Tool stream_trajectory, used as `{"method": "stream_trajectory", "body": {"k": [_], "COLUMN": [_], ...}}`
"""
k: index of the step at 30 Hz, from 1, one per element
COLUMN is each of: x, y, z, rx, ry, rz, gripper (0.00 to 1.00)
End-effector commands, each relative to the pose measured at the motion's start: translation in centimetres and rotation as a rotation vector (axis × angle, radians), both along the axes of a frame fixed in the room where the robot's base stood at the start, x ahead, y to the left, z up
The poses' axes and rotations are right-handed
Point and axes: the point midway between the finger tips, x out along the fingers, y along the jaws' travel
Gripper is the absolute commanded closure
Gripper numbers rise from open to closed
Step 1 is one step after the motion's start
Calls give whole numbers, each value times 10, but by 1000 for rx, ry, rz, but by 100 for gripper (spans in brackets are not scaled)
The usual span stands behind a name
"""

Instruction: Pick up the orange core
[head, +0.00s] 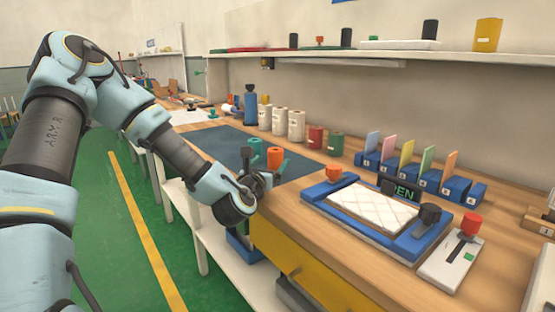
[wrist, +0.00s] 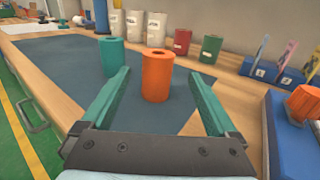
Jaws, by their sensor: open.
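The orange core (wrist: 156,77) is an upright orange cylinder with a hole in its top, standing on the dark blue mat (wrist: 55,62). It also shows in the head view (head: 275,158), just beyond my gripper. My gripper (wrist: 157,85) is open, and its two teal fingers point toward the core, one on each side in the wrist view. I cannot tell whether the core is fully between the fingertips. Nothing is held.
A teal core (wrist: 111,57) stands close to the left of the orange one. White, red and green rolls (head: 296,125) line the back of the mat. A blue-framed tray (head: 333,189) with a white quilted pad (head: 370,209) lies at right.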

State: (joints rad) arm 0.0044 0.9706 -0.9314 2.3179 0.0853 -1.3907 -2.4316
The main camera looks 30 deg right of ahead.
Motion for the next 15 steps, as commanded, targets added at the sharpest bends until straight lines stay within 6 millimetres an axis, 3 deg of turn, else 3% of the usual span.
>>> {"method": "stream_trajectory", "body": {"k": [6, 15], "x": [23, 44], "y": [-23, -40], "z": [1, -2], "rx": [1, 1], "ry": [-2, -3], "rz": [0, 1], "gripper": [6, 6]}}
